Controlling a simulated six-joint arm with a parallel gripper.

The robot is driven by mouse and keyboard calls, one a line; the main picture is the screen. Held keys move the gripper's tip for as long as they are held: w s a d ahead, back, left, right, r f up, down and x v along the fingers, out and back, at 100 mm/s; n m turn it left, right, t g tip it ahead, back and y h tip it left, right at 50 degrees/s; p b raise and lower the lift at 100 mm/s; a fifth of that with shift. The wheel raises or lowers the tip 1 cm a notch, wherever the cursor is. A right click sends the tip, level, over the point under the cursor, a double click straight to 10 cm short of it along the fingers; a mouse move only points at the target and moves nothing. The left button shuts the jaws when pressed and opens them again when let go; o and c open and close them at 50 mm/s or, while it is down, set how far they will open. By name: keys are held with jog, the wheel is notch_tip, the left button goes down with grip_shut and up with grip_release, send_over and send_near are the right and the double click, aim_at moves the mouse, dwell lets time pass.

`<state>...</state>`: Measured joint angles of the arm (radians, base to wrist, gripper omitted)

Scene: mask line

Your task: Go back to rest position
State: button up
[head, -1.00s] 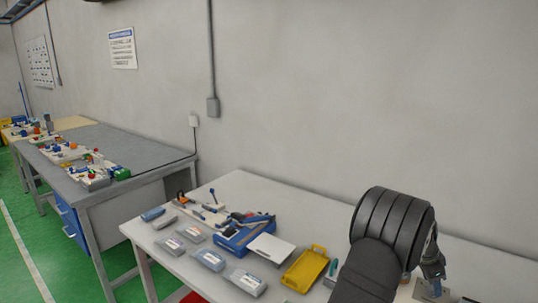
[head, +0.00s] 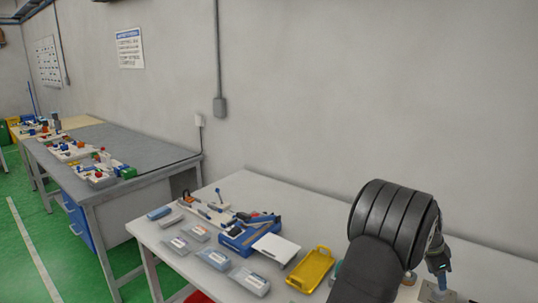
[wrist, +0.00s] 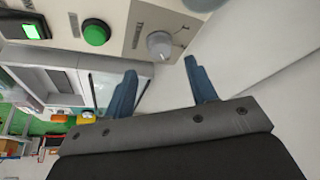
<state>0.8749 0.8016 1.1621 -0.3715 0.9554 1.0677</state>
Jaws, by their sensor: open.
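My gripper shows in the wrist view (wrist: 163,85), with two blue fingers spread apart and nothing between them. In the head view my gripper (head: 440,282) is small at the lower right, beyond my dark arm, and its fingers point down over the white table (head: 275,188). Beyond the fingers in the wrist view is a pale control panel with a grey knob (wrist: 160,45), a green button (wrist: 96,34) and a lit green switch (wrist: 32,30). The fingers appear apart from the panel. My arm hides part of the table's right side in the head view.
On the table are a blue device (head: 240,236) with a white plate (head: 277,248), a yellow tray (head: 311,269) and several grey packs (head: 213,258). A grey workbench (head: 120,150) with coloured parts stands at the left. The wall (head: 330,90) rises behind the table.

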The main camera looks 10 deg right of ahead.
aim_at(439, 293)
jog(key=s+v, duration=0.1)
jog(key=v, duration=1.1)
jog(key=x, duration=1.1)
jog(key=w+x, duration=0.1)
jog(key=x, duration=0.5)
jog(key=shift+s+f, duration=0.1)
jog(key=shift+f, duration=0.1)
jog(key=shift+d+f+n, duration=0.15)
jog(key=shift+n, duration=0.15)
jog(key=shift+s+n, duration=0.1)
jog(key=shift+n, duration=0.2)
jog(key=n+t, duration=0.1)
jog(key=n, duration=0.2)
jog(key=shift+s+t, duration=0.1)
jog(key=shift+t, duration=0.2)
jog(key=shift+s+n+t+y, duration=0.1)
jog(key=shift+n+t+y, duration=0.3)
jog(key=shift+n, duration=1)
jog(key=shift+s+n+t+y, duration=0.1)
jog(key=shift+n+t, duration=0.5)
jog(key=shift+n, duration=0.8)
jog(key=shift+r, duration=0.35)
jog(key=v, duration=0.6)
